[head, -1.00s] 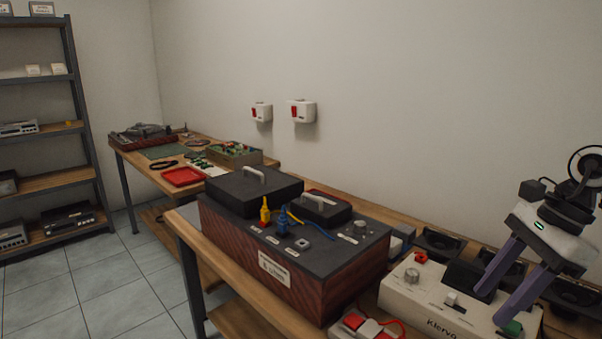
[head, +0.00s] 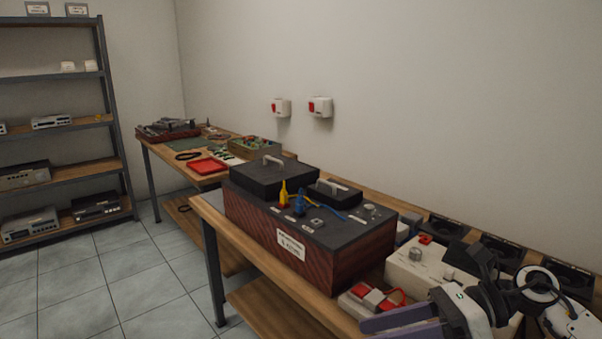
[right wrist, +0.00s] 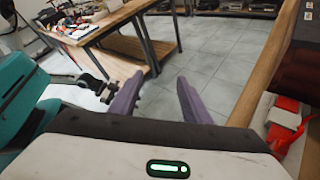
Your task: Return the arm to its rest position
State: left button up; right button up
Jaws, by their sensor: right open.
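My right gripper (head: 368,330) is at the bottom right of the head view, its two purple fingers pointing left. It is near the front edge of the workbench (head: 262,296), by the cream unit (head: 404,270), part of which my arm hides. In the right wrist view the gripper (right wrist: 161,82) is open, with nothing between its fingers; bare floor tiles show beyond the gap. My left gripper does not show in the head view.
A dark-topped wooden-sided box (head: 300,238) with cables stands on the bench. A red-and-white switch box (head: 368,298) is close to my right gripper. Black speakers (head: 446,228) line the wall. A metal shelf (head: 122,130) stands at far left. Tiled floor (head: 130,290) is clear.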

jog(key=a+m+t+y, duration=0.5)
jog(key=a+m, duration=0.1)
jog(key=m, duration=0.3)
jog(key=s+d+f+m+t+h, duration=0.2)
jog(key=d+f+m+t+h, duration=0.25)
jog(key=f+m+h, duration=0.75)
jog(key=s+d+f+m+t+h, duration=0.2)
jog(key=d+f+m+t, duration=0.4)
jog(key=m, duration=1.1)
jog(key=s+a+f+m+g+h, duration=0.1)
jog(key=s+f+m+g, duration=0.6)
jog(key=s+f, duration=0.7)
jog(key=shift+s+a+f+m+g+h, duration=0.15)
jog(key=shift+s+f+m+g+h, duration=0.25)
jog(key=shift+m+h, duration=0.25)
jog(key=shift+r, duration=0.1)
